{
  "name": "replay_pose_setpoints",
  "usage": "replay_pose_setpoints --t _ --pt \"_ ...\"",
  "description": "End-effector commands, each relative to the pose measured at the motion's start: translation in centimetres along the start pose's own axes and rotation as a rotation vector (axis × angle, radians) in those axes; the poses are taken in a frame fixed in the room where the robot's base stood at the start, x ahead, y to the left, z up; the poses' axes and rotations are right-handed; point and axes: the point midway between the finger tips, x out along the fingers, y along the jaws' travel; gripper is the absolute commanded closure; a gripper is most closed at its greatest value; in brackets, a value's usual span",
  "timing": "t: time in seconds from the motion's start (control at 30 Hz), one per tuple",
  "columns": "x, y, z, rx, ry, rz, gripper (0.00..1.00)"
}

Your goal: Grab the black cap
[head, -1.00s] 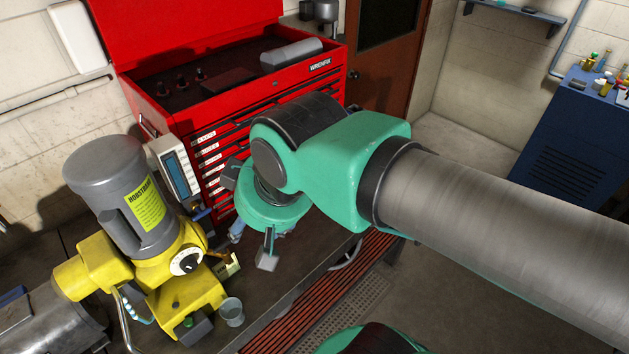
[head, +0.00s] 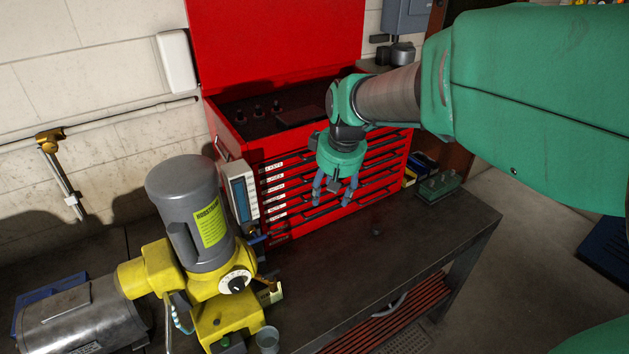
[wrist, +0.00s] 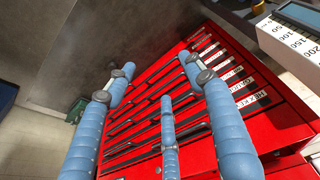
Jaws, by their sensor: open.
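A small black piece (head: 376,233), which looks like the black cap, lies on the bare dark bench top (head: 440,225), in front of the red tool chest. I cannot make it out in the wrist view. My gripper (head: 335,201) is open and empty, with its blue fingers pointing down. It hangs in front of the chest drawers, above and to the left of the cap in the head view. In the wrist view the spread fingers of my gripper (wrist: 156,72) have only drawer fronts and bench behind them.
The red tool chest (head: 290,225) stands close behind my gripper. A yellow and grey machine (head: 190,225) and a clear cup (head: 267,338) are at the left. A green block (head: 438,187) sits at the bench's far right. The bench around the cap is clear.

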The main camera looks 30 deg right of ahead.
Motion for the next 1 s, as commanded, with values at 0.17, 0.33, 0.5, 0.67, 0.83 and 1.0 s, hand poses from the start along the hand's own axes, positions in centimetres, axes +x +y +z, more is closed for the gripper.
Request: replay_pose_setpoints --t 0.17,0.33,0.5,0.67,0.83,1.0 --pt "4.0 5.1 -1.5 0.006 -0.045 -0.005 0.47" --pt "8.0 10.1 -2.2 0.007 -0.080 -0.014 0.47" --pt "12.4 15.2 -1.8 0.009 -0.114 -0.027 0.47" --pt "16.5 19.9 -0.8 0.013 -0.140 -0.042 0.47" --pt "19.9 23.3 0.6 0.013 -0.158 -0.055 0.47" --pt "21.4 24.9 1.3 0.012 -0.166 -0.061 0.47"
